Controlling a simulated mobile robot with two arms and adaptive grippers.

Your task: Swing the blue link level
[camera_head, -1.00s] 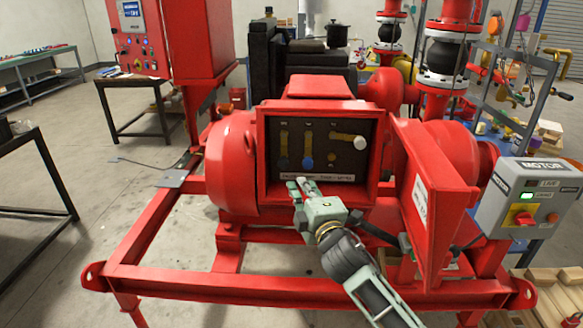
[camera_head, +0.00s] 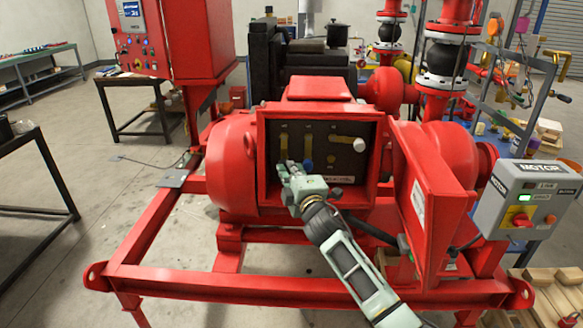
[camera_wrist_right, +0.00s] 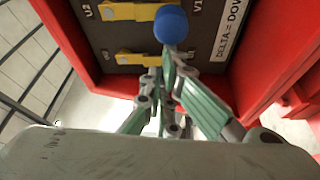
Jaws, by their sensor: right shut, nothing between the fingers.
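In the head view the open red terminal box (camera_head: 262,150) has a dark panel with three links. The blue link has a blue knob (camera_head: 307,165) at its lower end and hangs upright in the middle. My right gripper (camera_head: 285,167) is shut and empty just left of this knob, over the lower end of the left link (camera_head: 284,142). In the right wrist view the blue knob (camera_wrist_right: 171,25) on its yellow bar (camera_wrist_right: 126,12) is just beyond the fingertips (camera_wrist_right: 167,65). I cannot tell whether they touch. My left gripper is out of view.
The right link with a cream knob (camera_head: 359,145) lies level. The box's red door (camera_head: 425,200) stands open at the right. A grey motor switch box (camera_head: 535,200) is farther right. A red skid rail (camera_head: 230,287) crosses in front.

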